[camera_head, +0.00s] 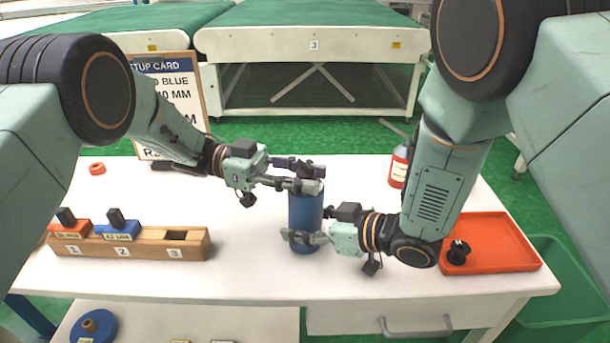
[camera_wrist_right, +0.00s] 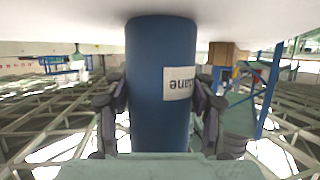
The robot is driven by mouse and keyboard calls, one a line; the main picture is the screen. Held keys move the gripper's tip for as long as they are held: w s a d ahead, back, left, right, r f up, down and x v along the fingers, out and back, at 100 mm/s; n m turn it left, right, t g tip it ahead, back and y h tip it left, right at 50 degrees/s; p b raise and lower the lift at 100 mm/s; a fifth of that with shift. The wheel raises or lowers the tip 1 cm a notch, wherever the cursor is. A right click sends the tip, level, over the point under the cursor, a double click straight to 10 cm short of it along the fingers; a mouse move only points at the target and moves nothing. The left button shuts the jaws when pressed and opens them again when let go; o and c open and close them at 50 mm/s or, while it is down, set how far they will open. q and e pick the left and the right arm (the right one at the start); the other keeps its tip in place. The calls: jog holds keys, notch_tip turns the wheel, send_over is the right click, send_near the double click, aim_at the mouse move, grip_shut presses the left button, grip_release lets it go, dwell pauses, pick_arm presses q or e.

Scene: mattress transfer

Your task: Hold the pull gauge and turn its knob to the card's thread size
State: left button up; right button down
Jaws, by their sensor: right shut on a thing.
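The pull gauge, a blue cylinder (camera_head: 304,215), stands upright on the white table; in the right wrist view it (camera_wrist_right: 160,85) carries a white label, upside down. My right gripper (camera_head: 308,226) is shut around its body from the right; its fingers (camera_wrist_right: 160,105) press both sides. My left gripper (camera_head: 314,178) is at the gauge's top, its fingers around the knob area, which they hide; whether they grip the knob is unclear. The set-up card (camera_head: 176,88) stands at the back left. It shows "BLUE" and "MM"; my left arm hides part of its lower lines, including the thread size.
A wooden rack (camera_head: 140,246) at front left holds a red and a blue block in slots 1 and 2; slot 3 is empty. An orange tray (camera_head: 500,240) with a black knobbed part (camera_head: 458,252) is at right. A bottle (camera_head: 398,168) and red ring (camera_head: 97,168) stand farther back.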

pick_arm(q)
grip_shut()
pick_arm(e)
jog(key=shift+r, duration=0.1)
pick_arm(q)
jog(key=shift+n+t, duration=0.3)
jog(key=shift+t, duration=0.2)
jog(key=n+t, duration=0.4)
jog(key=t, duration=0.1)
jog(key=shift+t+h, duration=0.4)
jog(key=shift+n+t+y, duration=0.5)
jog(key=shift+n+t, duration=1)
jog(key=shift+t, duration=1.3)
jog(key=o, duration=0.5)
grip_release()
jog(key=shift+o, duration=0.2)
